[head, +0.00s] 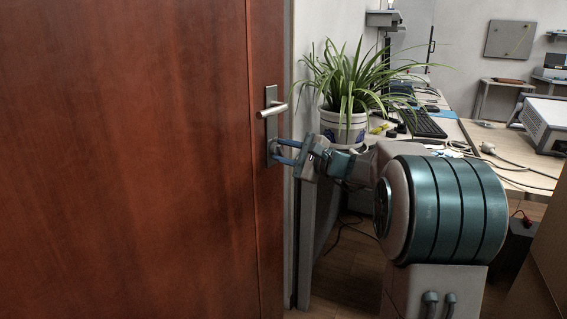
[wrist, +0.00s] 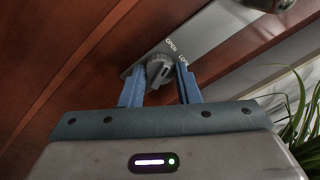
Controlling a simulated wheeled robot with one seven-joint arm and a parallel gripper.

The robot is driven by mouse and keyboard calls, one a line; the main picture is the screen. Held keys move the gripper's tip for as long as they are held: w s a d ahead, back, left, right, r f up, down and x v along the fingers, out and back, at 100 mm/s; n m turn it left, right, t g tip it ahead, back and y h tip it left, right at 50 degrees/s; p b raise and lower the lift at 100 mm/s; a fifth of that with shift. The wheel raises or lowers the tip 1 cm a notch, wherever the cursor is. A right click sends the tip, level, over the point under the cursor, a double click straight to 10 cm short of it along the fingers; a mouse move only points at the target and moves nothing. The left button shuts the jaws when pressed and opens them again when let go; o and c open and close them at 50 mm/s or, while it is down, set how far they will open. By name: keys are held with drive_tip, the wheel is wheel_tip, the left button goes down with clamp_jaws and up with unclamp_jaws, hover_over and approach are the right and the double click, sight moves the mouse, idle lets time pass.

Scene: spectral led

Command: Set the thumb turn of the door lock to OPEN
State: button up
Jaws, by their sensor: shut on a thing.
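The door lock's metal plate (head: 271,96) is on the brown door near its right edge, and it runs diagonally in the wrist view (wrist: 200,38). The round grey thumb turn (wrist: 158,69) sits at the plate's lower end, beside printed OPEN and LOCK marks. A dark line shows on its face, but I cannot tell for sure which mark it points to. My gripper (head: 280,152) reaches the plate from the right, below the lever handle. Its blue fingers (wrist: 160,80) are shut on the thumb turn, one on each side. The fingers partly hide the thumb turn's sides.
The lever handle (head: 271,109) sticks out just above my gripper and shows at the top of the wrist view. A potted plant (head: 343,124) stands close right of the door frame on a cluttered desk (head: 510,143). The door (head: 130,160) is flat and clear to the left.

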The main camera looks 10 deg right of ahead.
drive_tip(key=shift+d+n+b, duration=0.15)
drive_tip(key=shift+n+b, duration=0.2)
drive_tip(key=shift+n, duration=0.05)
drive_tip(key=o, duration=1)
drive_tip(key=shift+c, duration=0.2)
drive_tip(key=p+v, duration=0.3)
drive_tip(key=v, duration=1)
drive_tip(key=shift+s+d, duration=0.25)
